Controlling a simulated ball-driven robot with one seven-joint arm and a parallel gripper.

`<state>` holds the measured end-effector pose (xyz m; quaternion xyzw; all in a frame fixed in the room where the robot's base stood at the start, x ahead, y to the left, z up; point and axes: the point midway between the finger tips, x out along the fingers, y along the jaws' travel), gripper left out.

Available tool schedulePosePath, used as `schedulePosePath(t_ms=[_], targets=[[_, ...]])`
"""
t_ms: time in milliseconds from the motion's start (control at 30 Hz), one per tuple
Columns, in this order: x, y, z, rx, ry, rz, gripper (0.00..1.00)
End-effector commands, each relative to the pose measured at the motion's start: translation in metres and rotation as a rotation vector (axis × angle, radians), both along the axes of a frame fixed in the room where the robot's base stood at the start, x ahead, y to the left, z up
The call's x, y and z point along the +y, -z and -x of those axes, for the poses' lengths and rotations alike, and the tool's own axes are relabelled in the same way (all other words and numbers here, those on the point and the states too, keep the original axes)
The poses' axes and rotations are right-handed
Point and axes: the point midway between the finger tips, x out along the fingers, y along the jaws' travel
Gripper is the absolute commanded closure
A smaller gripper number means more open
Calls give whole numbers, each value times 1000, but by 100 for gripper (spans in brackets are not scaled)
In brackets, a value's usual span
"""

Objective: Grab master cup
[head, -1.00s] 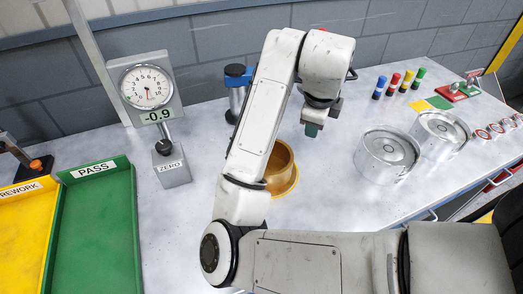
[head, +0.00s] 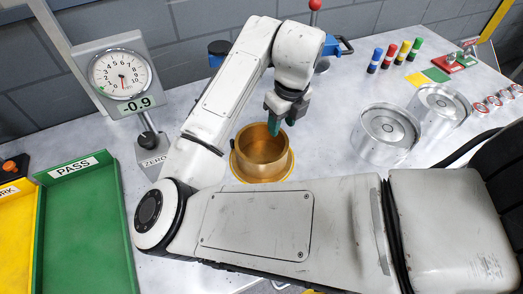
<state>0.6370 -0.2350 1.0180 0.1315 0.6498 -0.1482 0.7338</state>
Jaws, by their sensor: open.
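A brass-coloured cup (head: 262,146) with a wide flange at its base stands upright on the grey bench, near the middle of the head view. It is the only cup of this kind that shows; I see no label on it. My gripper (head: 281,122) is just above the cup's far right rim, pointing down. Its dark green fingertips are apart and nothing shows between them. I cannot tell whether a fingertip touches the rim. My forearm passes left of the cup and hides part of the bench there.
A dial gauge (head: 121,74) on a stand is at the left, with a green PASS tray (head: 88,230) and a yellow tray (head: 18,235) nearer. Two silver cylinders (head: 385,135) stand to the right. Coloured markers (head: 390,55) and a red-handled tool (head: 315,8) are behind.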

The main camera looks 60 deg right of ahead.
Motion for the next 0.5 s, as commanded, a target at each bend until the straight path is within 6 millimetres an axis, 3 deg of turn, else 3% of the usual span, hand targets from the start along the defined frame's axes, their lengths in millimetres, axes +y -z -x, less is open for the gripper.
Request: schedulePosePath(t_ms=[300, 500], targets=[[-7, 40, -6, 4, -2, -1, 55], [-7, 47, -7, 1, -2, 0, 55]])
